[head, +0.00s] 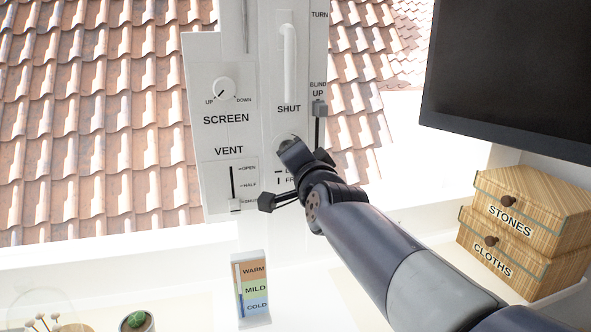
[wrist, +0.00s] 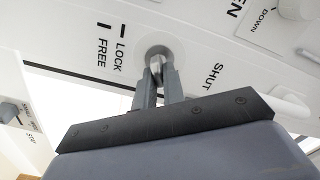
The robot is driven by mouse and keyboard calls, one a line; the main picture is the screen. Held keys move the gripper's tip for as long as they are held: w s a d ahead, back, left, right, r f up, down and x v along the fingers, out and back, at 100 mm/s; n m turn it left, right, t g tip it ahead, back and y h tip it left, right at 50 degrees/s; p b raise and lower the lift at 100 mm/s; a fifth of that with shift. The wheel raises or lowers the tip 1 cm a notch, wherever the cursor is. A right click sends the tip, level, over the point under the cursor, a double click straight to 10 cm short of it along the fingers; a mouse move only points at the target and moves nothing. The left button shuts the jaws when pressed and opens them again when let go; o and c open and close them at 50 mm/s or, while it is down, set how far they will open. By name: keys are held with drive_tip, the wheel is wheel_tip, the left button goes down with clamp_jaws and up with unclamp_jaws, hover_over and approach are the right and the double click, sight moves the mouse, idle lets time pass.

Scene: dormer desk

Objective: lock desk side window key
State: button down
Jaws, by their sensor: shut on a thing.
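The window key (wrist: 156,65) is a small pale metal piece in a round grey recess on the white window frame. In the wrist view the fingertips of my gripper (wrist: 158,77) are shut on it. The LOCK and FREE marks (wrist: 111,52) stand beside the recess. I cannot tell which mark the key points to. In the head view my gripper (head: 292,155) is at the frame below the SHUT label, and my wrist hides the key and most of the LOCK and FREE lettering. The white window handle (head: 289,62) stands upright above, its lower end by SHUT.
Left of the key is a panel with the SCREEN knob (head: 222,89) and VENT slider (head: 235,206). The BLIND slider (head: 319,108) is close on the right. A WARM/MILD/COLD card (head: 253,288) stands below. A dark monitor (head: 510,70) and wooden boxes (head: 525,235) are at right.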

drive_tip(key=shift+f+m+b, duration=0.1)
drive_tip(key=shift+m+b, duration=0.7)
drive_tip(key=shift+m, duration=2.8)
drive_tip(key=c, duration=1.5)
unclamp_jaws()
drive_tip(key=shift+s, duration=0.1)
drive_tip(key=p+v, duration=0.3)
drive_tip(key=v, duration=0.7)
drive_tip(key=shift+s, duration=0.3)
